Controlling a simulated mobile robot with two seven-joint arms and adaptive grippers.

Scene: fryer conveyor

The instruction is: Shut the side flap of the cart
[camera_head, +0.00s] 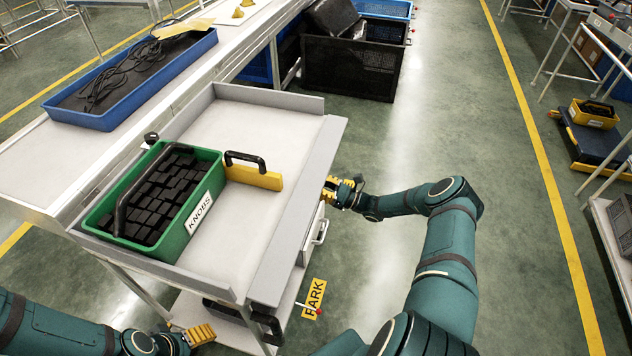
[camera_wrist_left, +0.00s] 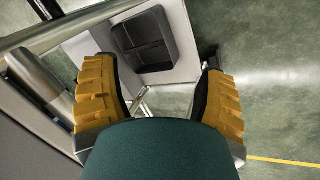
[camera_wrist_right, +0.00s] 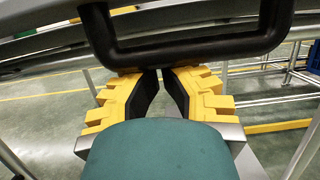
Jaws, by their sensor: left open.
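The cart (camera_head: 235,235) stands on the left with a light top. Its side flap (camera_head: 300,205) looks like the grey strip along the right edge; it lies about level with the top, not upright. My right gripper (camera_head: 330,190) is just outside the flap's right edge. In the right wrist view its fingertips (camera_wrist_right: 160,72) are nearly together with nothing seen between them, just below a dark handle (camera_wrist_right: 200,48). I cannot tell whether they touch it. My left gripper (camera_head: 200,334) is low by the cart's near end. In the left wrist view its fingers (camera_wrist_left: 160,85) are wide apart and empty.
A green KNOBS bin (camera_head: 205,200) of black pieces and a yellow block with a black handle (camera_head: 255,178) sit on the cart. A blue tray (camera_head: 85,120) lies on the bench behind. A black crate (camera_head: 350,68) stands farther back.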

